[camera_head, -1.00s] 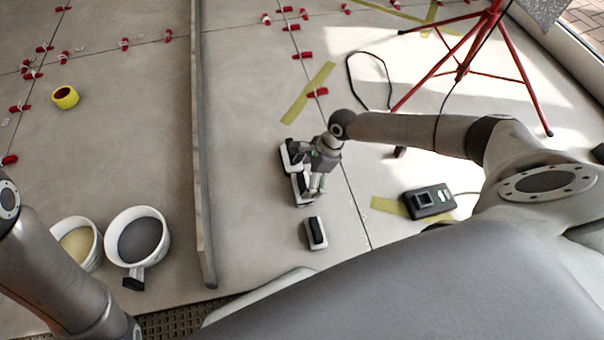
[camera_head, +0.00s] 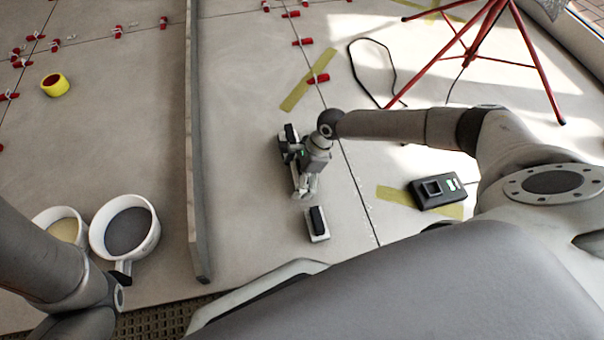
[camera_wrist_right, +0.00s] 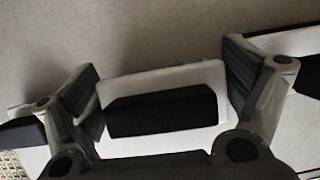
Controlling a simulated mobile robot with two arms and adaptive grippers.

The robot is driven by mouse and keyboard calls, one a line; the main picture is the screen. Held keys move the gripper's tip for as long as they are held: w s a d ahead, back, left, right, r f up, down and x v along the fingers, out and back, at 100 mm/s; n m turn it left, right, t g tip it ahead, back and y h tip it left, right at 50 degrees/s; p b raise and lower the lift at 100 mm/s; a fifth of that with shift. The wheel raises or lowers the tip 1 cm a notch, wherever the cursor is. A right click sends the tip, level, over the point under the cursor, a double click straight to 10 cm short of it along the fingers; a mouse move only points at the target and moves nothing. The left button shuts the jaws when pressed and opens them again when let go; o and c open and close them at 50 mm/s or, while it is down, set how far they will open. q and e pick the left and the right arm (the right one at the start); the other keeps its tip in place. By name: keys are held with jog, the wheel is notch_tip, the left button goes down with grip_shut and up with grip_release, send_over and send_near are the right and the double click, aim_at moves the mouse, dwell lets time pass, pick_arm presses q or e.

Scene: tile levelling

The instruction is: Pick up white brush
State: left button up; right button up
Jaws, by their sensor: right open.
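Several white blocks with black handles lie on the floor in a row; I take them as brushes. My right gripper (camera_head: 304,192) is over the middle one, which it mostly hides in the head view. In the right wrist view the open fingers (camera_wrist_right: 165,100) stand on either side of this white brush (camera_wrist_right: 150,83), with its black handle between them. I cannot tell whether the fingers touch it. The nearest white block (camera_head: 318,223) lies apart, toward me. Another (camera_head: 291,133) shows behind the gripper. My left gripper is not visible.
Two white buckets (camera_head: 125,231) stand at the left, beyond a long grey bar (camera_head: 194,150) on the floor. A black device (camera_head: 437,192) lies on yellow tape at the right. A red tripod (camera_head: 480,35) and a black cable (camera_head: 372,70) are farther back.

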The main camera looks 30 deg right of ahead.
jog(key=c, duration=0.8)
jog(key=shift+r, duration=0.1)
